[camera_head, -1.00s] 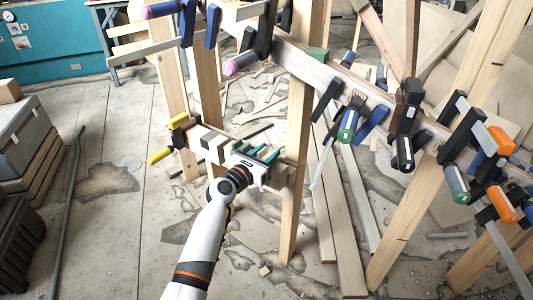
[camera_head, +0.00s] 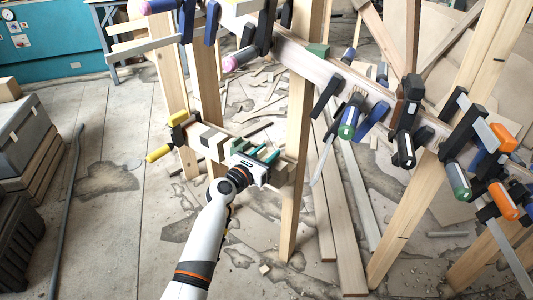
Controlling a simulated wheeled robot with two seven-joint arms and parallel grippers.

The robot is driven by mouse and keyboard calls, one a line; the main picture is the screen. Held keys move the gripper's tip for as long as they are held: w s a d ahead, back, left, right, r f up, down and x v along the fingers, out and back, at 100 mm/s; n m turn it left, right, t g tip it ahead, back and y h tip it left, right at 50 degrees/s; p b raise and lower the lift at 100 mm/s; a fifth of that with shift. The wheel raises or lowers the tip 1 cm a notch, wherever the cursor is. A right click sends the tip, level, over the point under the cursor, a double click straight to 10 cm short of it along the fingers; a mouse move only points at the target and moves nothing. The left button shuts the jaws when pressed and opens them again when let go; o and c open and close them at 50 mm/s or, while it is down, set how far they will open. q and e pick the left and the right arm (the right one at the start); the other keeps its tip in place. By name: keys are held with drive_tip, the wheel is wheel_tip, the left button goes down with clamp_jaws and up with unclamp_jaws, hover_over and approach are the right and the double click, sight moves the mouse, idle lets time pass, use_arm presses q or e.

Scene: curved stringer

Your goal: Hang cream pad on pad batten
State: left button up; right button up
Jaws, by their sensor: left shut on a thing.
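The pad batten (camera_head: 196,140) is a low pale rail running between the wooden posts, left of the picture's middle. Several small cream and grey pads (camera_head: 212,139) sit along it. My left gripper (camera_head: 265,156), with teal fingers, is at the batten's right part, close to the nearest post. It is shut on a small pad, taken to be the cream pad; the fingers and gripper body mostly hide it. Whether that pad touches the batten cannot be told. My right gripper is not in view.
A yellow-handled clamp (camera_head: 160,153) grips the batten's left end. An upright post (camera_head: 296,150) stands just right of my gripper. A higher beam (camera_head: 340,80) carries several clamps. Scraps litter the floor; grey cases (camera_head: 25,130) stand at left.

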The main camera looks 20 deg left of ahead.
use_arm(q)
drive_tip(key=o, duration=1.3)
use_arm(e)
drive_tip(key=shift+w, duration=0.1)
use_arm(q)
drive_tip(key=shift+s+a, duration=0.1)
drive_tip(key=shift+s, duration=0.25)
drive_tip(key=p+v, duration=0.2)
drive_tip(key=v, duration=0.9)
drive_tip(key=shift+s+a, duration=0.1)
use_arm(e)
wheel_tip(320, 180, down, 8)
